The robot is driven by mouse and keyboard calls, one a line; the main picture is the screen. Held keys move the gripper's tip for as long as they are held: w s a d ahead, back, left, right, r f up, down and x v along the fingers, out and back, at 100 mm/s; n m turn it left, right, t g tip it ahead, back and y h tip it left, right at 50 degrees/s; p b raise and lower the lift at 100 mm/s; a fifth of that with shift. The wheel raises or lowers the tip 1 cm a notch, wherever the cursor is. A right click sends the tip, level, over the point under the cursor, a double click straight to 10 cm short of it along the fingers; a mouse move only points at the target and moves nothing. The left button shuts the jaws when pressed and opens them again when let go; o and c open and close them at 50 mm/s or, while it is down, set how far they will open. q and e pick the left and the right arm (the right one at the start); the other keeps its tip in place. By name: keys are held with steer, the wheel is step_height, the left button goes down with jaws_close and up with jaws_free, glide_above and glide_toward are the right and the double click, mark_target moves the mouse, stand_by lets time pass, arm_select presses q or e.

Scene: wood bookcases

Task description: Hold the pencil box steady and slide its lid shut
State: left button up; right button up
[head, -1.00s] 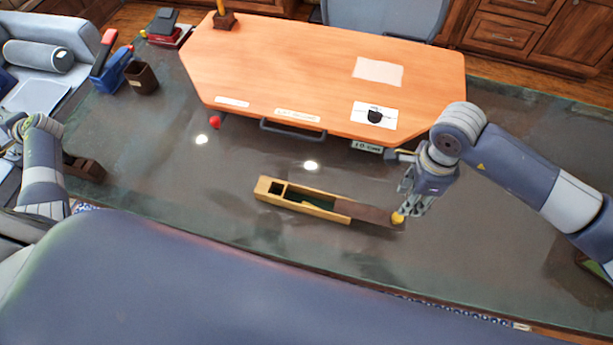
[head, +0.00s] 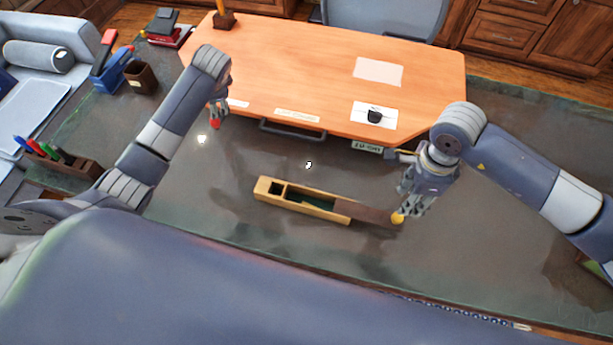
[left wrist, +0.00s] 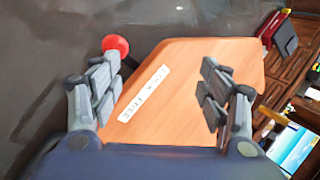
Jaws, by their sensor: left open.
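The pencil box (head: 300,200) is a long tan wooden box lying on the dark desk top, its left part uncovered with open compartments. Its dark brown lid (head: 368,214) sticks out past the right end and carries a yellow knob (head: 397,218) at its tip. My right gripper (head: 403,205) is at the knob; whether its fingers grip it I cannot tell. My left gripper (head: 219,108) is over the orange board's left edge, away from the box. In the left wrist view the left gripper (left wrist: 162,75) is open, with nothing between its fingers.
A red ball (head: 215,124) is close by my left gripper. The orange board (head: 310,75) lies behind the box. A pen holder (head: 55,163), a dark cup (head: 140,76) and a blue holder (head: 112,72) stand at left. The desk top around the box is clear.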

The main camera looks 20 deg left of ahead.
arm_select(q)
steer(key=s+d+f+m+h, duration=0.1)
steer(key=s+d+m+h, duration=0.1)
steer(key=d, duration=0.9)
steer(key=m+g+h, duration=0.3)
steer(key=m+g, duration=0.1)
steer(key=m, duration=0.3)
glide_above(306, 199)
steer(key=s, duration=0.1)
steer(key=f, duration=1.2)
steer(key=shift+s+d, duration=0.1)
steer(key=shift+d, duration=0.15)
steer(key=c, duration=1.3)
steer(key=shift+c, duration=0.2)
arm_select(e)
steer(key=shift+o, duration=1.3)
